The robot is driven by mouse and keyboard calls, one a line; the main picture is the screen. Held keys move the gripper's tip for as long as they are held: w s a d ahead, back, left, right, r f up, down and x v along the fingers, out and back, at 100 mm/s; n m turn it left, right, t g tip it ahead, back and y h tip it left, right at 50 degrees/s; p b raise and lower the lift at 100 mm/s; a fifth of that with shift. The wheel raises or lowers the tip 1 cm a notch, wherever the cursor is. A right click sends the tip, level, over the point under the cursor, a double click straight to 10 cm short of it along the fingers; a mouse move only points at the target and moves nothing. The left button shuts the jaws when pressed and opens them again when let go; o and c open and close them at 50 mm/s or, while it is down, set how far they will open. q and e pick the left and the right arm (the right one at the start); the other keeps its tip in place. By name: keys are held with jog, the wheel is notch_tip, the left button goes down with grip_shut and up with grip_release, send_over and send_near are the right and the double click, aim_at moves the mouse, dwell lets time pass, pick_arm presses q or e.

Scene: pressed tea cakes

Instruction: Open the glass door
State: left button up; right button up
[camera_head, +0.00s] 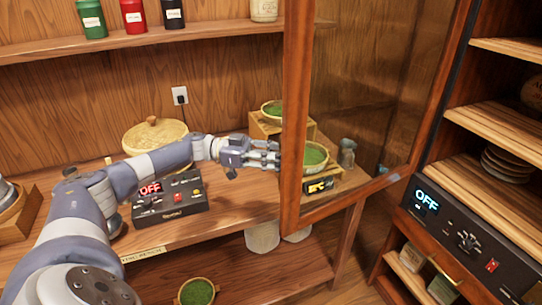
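The glass door (296,130) has a reddish-brown wooden frame and a clear pane. It stands swung out to the left of the cabinet (449,95), so the cabinet's shelves on the right show uncovered. My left gripper (276,156) is at the left upright of the door frame, with its fingers pointing right toward it. The fingertips are at the edge of the frame; I cannot tell whether they touch it or how far apart they are. My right gripper is not in view.
Bowls of green tea (314,155) show through the pane. A second OFF panel (468,240) is in the cabinet. Jars line the upper shelf (190,43).

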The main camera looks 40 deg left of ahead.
pick_arm(q)
jog(key=v, duration=1.2)
jog(key=shift+s+a+f, duration=0.1)
